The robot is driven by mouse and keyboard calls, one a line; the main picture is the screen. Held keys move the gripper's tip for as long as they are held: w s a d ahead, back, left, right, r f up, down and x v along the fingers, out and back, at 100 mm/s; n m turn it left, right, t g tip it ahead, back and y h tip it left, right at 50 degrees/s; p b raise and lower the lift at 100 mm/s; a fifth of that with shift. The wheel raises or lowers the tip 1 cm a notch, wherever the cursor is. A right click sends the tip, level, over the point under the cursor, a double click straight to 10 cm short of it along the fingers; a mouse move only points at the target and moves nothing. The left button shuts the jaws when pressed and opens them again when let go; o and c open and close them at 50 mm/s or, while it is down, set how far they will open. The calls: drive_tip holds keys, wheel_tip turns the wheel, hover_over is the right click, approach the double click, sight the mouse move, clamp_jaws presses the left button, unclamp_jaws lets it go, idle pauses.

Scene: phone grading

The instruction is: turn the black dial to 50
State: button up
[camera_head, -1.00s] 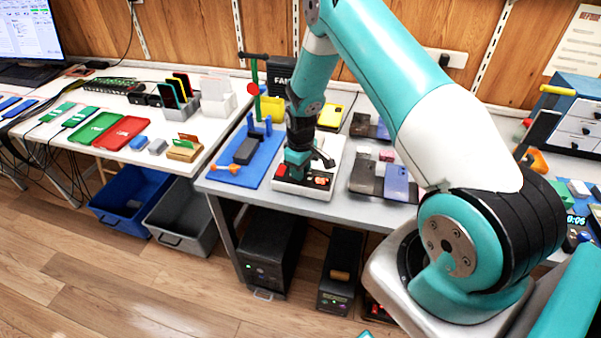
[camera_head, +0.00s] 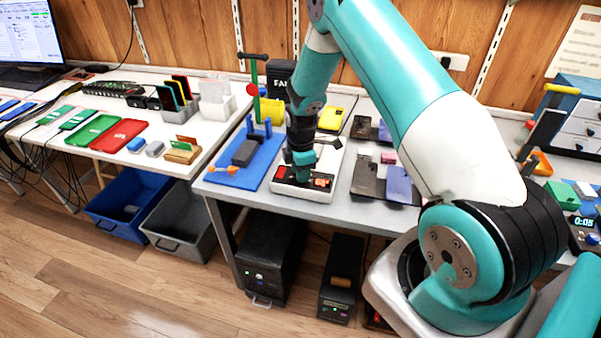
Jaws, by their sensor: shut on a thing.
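My gripper (camera_head: 302,172) points down over the white device (camera_head: 318,192) on the grey table. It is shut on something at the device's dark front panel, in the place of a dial. The black dial itself is hidden by my gripper, and its setting cannot be read. A red part (camera_head: 281,171) shows on the panel left of my gripper, and an orange part (camera_head: 320,183) shows to its right.
A blue mat (camera_head: 228,178) with a dark block and a green stand lies left of the device. Phones (camera_head: 398,185) lie to its right. The grey table's front edge (camera_head: 345,215) is close. Bins (camera_head: 180,225) stand on the floor.

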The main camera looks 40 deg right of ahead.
drive_tip(key=shift+n, duration=1)
drive_tip(key=o, duration=0.9)
wheel_tip(320, 180, up, 18)
drive_tip(key=shift+f+b, duration=0.25)
drive_tip(key=shift+b, duration=0.7)
